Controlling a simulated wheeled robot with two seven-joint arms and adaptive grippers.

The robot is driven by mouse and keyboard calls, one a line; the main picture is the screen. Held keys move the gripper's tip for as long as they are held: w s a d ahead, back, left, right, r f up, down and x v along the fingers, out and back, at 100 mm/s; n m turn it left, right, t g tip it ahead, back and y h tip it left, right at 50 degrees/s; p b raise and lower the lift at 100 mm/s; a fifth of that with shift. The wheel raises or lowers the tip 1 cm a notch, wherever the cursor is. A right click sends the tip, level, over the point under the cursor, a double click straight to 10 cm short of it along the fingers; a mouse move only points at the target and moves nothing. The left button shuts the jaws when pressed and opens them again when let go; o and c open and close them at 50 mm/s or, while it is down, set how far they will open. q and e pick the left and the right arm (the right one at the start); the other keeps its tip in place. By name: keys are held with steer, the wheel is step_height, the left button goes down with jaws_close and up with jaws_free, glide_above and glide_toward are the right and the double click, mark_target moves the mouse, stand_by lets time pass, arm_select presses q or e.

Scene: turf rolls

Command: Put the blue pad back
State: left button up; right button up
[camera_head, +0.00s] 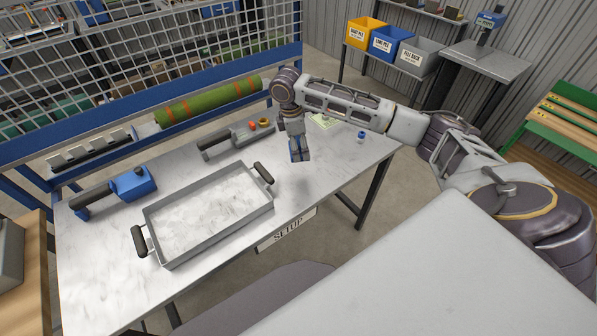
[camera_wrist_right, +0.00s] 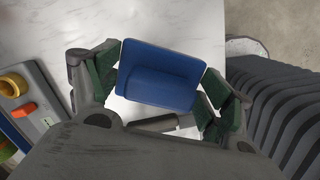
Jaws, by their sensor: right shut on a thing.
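The blue pad (camera_wrist_right: 160,75) is between the fingers of my right gripper (camera_wrist_right: 160,95), which is shut on it. In the wrist view the pad fills the middle, with a dark green fingertip at each side. The pad's height above the table is hard to tell. My left gripper is not in view.
A grey tray (camera_head: 205,247) with two dark handles lies on the table. Behind it are a blue tool (camera_head: 135,184), a grey holder (camera_head: 222,143) and a green roll (camera_head: 210,100). A small blue object (camera_head: 361,136) stands at right. Labelled bins (camera_head: 390,44) stand farther back.

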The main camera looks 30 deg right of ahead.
steer(key=n+t, duration=0.1)
steer(key=n, duration=0.4)
steer(key=shift+w+n, duration=0.1)
steer(key=shift+n, duration=0.3)
glide_above(300, 171)
steer(key=shift+a+f, duration=0.15)
steer(key=shift+f, duration=1.1)
steer(key=shift+a+f, duration=0.15)
steer(key=shift+f, duration=1.1)
steer(key=shift+f, duration=0.1)
steer(key=shift+f+p, duration=0.35)
steer(key=shift+f, duration=2.05)
steer(key=o, duration=1)
steer(key=shift+f, duration=0.1)
steer(key=shift+o, duration=0.2)
